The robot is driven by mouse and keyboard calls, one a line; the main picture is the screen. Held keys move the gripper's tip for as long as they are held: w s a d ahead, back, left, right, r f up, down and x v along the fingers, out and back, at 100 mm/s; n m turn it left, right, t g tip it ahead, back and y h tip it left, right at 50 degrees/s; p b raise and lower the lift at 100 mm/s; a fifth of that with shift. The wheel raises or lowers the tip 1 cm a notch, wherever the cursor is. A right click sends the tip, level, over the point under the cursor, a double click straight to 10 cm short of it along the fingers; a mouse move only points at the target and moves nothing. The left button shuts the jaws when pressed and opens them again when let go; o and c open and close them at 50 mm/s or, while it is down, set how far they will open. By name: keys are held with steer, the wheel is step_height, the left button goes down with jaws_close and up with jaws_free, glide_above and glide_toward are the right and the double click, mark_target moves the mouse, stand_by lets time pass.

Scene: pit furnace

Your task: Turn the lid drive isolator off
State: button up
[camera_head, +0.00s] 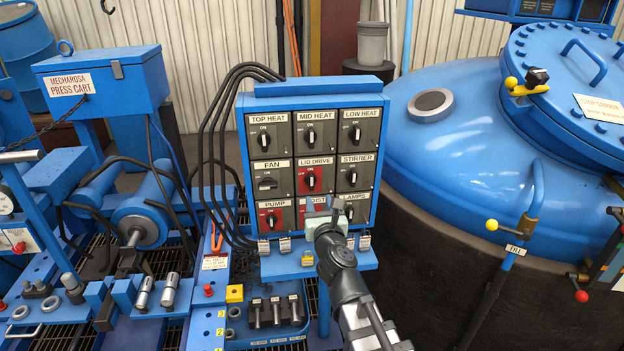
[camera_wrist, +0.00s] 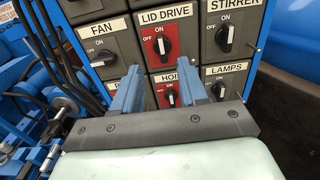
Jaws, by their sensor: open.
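The lid drive isolator (camera_head: 310,180) is a black rotary knob on a red plate in the middle of the switch panel. It also shows in the wrist view (camera_wrist: 164,45), with its knob upright, in line with the ON mark. My gripper (camera_head: 325,207) is in front of the panel's lower part, below the lid drive knob and partly covering the hoist switch. In the wrist view my gripper (camera_wrist: 160,70) has its two blue fingers apart with nothing between them. The fingertips appear below the lid drive knob and apart from it.
Neighbouring switches are the fan (camera_head: 267,183) with its knob lying sideways, the stirrer (camera_head: 351,177), the mid heat (camera_head: 311,136) and the lamps (camera_wrist: 218,90). Black cables (camera_head: 209,150) loop along the panel's left side. A large blue vessel (camera_head: 440,150) stands close on the right.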

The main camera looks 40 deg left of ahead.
mark_target(312, 177)
steer(key=x, duration=1.2)
steer(key=shift+w+a, duration=0.25)
jaws_close()
